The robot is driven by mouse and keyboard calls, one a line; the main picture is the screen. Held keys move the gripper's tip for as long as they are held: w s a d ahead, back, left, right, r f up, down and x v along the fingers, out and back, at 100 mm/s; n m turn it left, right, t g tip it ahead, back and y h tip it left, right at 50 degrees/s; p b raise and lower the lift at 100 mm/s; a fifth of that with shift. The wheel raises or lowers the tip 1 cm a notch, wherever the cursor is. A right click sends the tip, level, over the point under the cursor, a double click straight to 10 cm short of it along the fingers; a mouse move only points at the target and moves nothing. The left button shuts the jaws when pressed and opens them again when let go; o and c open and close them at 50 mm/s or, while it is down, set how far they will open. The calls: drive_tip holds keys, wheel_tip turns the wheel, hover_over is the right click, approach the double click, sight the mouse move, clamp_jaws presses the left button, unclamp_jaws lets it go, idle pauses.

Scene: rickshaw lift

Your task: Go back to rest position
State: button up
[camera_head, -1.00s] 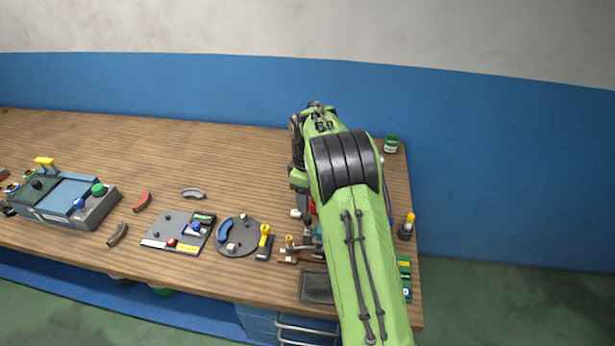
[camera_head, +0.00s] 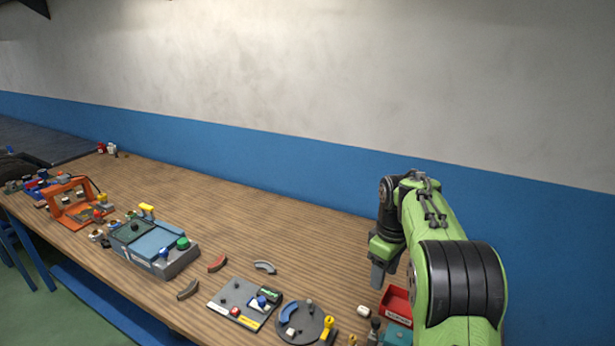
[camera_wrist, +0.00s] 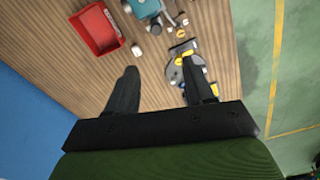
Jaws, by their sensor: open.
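My green arm with black joints stands at the right of the head view. My gripper (camera_head: 379,274) hangs from it above the wooden workbench (camera_head: 220,215), pointing down. In the wrist view my gripper (camera_wrist: 160,90) shows two dark fingers spread wide apart, open and empty. A round grey plate (camera_wrist: 185,68) with yellow parts lies on the bench below, partly hidden by the right finger. A red bin (camera_wrist: 97,30) lies beyond the left finger.
A panel board (camera_head: 243,303), a round plate (camera_head: 305,325) and a blue-grey console (camera_head: 155,250) lie along the bench's front. An orange frame (camera_head: 72,203) stands far left. The red bin (camera_head: 397,305) is close beside my arm. The bench's back middle is clear.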

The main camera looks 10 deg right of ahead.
drive_tip(key=s+a+r+m+t, duration=0.1)
drive_tip(key=s+a+r+m, duration=0.15)
drive_tip(key=s+r, duration=0.35)
drive_tip(key=s+a+r+m+t, duration=0.15)
drive_tip(key=s+a+r, duration=0.25)
drive_tip(key=s, duration=0.4)
drive_tip(key=s+a+f+m+t, duration=0.1)
drive_tip(key=s+f+m, duration=0.1)
drive_tip(key=s, duration=0.6)
drive_tip(key=s+a+f+m+t, duration=0.1)
drive_tip(key=s+f+m+t, duration=0.1)
drive_tip(key=s, duration=0.6)
drive_tip(key=shift+a+f, duration=0.1)
